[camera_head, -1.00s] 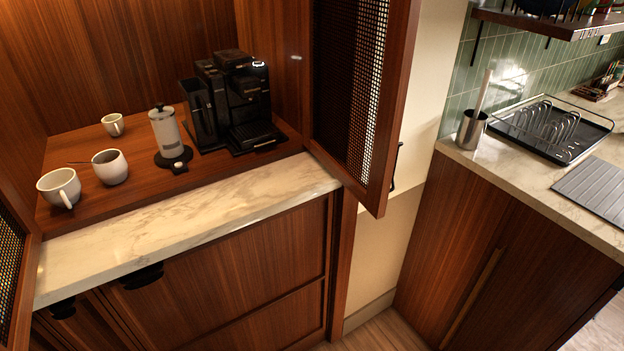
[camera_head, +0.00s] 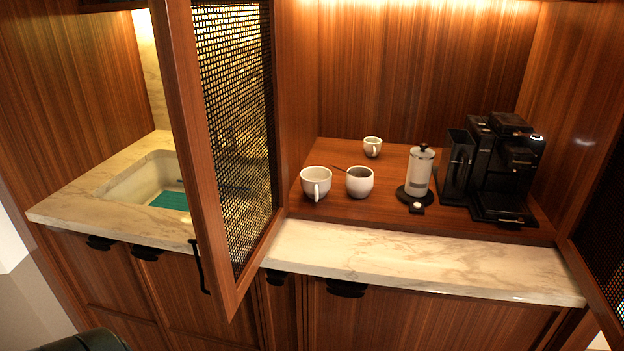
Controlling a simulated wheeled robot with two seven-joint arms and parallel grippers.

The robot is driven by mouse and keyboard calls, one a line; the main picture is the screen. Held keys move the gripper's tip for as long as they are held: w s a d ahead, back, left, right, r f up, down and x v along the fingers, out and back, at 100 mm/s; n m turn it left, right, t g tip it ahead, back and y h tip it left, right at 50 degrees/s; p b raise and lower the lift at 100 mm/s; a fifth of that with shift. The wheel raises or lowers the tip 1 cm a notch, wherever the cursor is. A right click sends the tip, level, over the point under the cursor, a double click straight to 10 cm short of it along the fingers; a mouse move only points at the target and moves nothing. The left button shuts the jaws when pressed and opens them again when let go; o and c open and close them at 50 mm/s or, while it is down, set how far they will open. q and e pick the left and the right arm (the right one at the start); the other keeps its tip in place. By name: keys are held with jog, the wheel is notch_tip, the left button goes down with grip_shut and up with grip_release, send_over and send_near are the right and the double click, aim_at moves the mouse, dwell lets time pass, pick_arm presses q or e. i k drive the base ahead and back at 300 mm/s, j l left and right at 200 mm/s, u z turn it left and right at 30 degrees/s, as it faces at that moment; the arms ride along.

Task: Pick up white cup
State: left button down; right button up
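Three white cups stand upright on the wooden board of the open cabinet. A wide white cup (camera_head: 315,181) with its handle toward me is at the front left. A rounded white cup (camera_head: 360,183) is just to its right; a thin dark stick shows beside its rim. A smaller white cup (camera_head: 372,147) with a handle stands farther back. I cannot tell which one the task means. Neither of my grippers is in view, and no gripper is near the cups.
A French press (camera_head: 420,172) and black coffee machine (camera_head: 507,165) stand right of the cups. An open mesh door (camera_head: 238,130) juts out left of them, before the sink (camera_head: 140,183). The marble strip (camera_head: 410,257) in front is clear.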

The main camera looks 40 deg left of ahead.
aim_at(316, 187)
jog(key=u, duration=1.2)
